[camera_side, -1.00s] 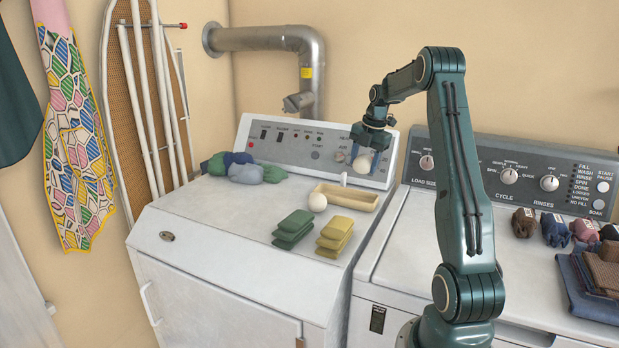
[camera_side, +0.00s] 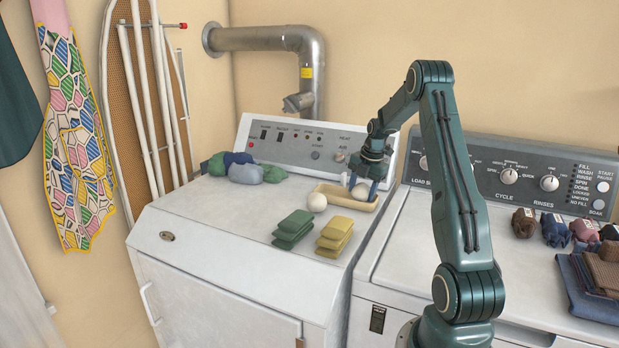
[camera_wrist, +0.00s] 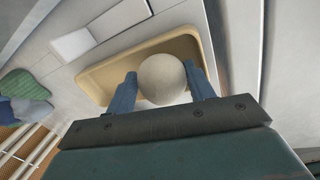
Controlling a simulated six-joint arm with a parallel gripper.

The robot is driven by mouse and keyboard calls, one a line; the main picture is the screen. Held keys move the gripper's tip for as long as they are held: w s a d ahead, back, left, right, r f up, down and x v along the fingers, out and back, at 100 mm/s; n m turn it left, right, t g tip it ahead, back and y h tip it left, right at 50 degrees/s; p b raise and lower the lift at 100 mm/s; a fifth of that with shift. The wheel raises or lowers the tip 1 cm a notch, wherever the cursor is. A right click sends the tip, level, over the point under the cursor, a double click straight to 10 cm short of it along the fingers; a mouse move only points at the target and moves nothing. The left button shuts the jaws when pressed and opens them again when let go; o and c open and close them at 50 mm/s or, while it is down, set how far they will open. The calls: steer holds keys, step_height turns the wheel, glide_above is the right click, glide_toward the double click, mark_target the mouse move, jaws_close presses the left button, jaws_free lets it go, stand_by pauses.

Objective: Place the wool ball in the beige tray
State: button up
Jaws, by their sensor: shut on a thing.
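The beige tray (camera_side: 330,190) lies on the white dryer top near its control panel. My gripper (camera_side: 367,191) is shut on a white wool ball (camera_side: 360,192), at the right end of the tray. In the wrist view the ball (camera_wrist: 162,79) sits between my blue fingers (camera_wrist: 163,90), with the tray (camera_wrist: 97,86) behind it. I cannot tell whether the ball touches the tray's floor.
Green folded cloths (camera_side: 293,227) and yellow folded cloths (camera_side: 335,233) lie in front of the tray. Bundled socks (camera_side: 245,169) lie at the left. The control panel (camera_side: 300,146) rises behind the tray. The dryer top is clear at the front left.

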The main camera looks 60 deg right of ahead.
mark_target(369, 189)
steer(key=shift+f, duration=0.4)
steer(key=shift+f, duration=0.1)
steer(key=o, duration=0.7)
steer(key=r, duration=0.4)
steer(key=s+r, duration=0.1)
steer(key=r, duration=0.3)
steer(key=s+r, duration=0.1)
steer(key=r, duration=0.3)
steer(key=shift+s+a, duration=0.15)
steer(key=shift+a, duration=0.1)
